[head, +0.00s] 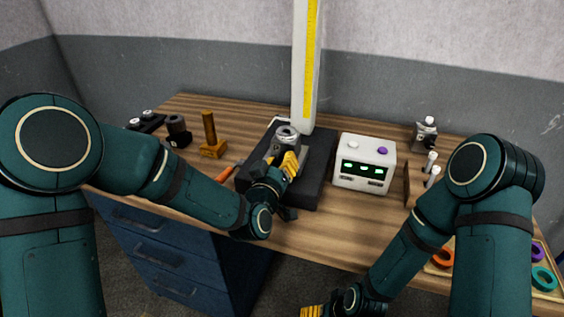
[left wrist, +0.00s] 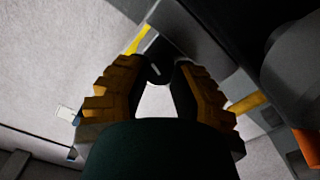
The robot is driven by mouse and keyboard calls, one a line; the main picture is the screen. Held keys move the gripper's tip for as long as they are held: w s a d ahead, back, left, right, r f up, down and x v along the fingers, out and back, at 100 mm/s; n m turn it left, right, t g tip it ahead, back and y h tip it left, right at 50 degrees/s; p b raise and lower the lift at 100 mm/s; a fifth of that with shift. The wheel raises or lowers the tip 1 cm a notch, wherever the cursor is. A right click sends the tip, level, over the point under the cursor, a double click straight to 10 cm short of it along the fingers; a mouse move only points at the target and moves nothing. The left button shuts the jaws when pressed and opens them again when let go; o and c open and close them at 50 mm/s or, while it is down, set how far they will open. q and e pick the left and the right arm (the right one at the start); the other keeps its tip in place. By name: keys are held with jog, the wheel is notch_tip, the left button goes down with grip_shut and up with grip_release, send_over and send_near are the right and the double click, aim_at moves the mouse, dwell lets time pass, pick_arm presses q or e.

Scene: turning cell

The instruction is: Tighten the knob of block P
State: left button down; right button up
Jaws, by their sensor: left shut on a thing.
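A grey metal block (head: 303,150) with a round ring-shaped top (head: 287,132) stands on a black plate (head: 322,165) at the middle of the bench. I see no letter on it. My left gripper (head: 289,160) reaches in from the left, its yellow fingers at the block's near side and hiding part of it. In the left wrist view the fingers (left wrist: 161,68) are shut on a small dark knob (left wrist: 156,73), which shows between their tips. My right gripper (head: 325,311) is low at the bottom edge, away from the block and partly cut off.
A white column with a yellow scale (head: 309,60) rises behind the block. A white box with green displays (head: 364,163) stands to the right. A brown stand (head: 211,138) and a dark part (head: 178,131) stand left. A tray with coloured rings (head: 543,279) is at the right front.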

pick_arm(q)
jog(key=m, duration=0.7)
jog(key=shift+w+r, duration=0.1)
jog(key=shift+r, duration=0.2)
jog(key=m, duration=0.6)
jog(key=shift+m, duration=0.5)
jog(key=c, duration=0.7)
grip_release()
jog(key=shift+d+f, duration=0.1)
jog(key=shift+f, duration=0.05)
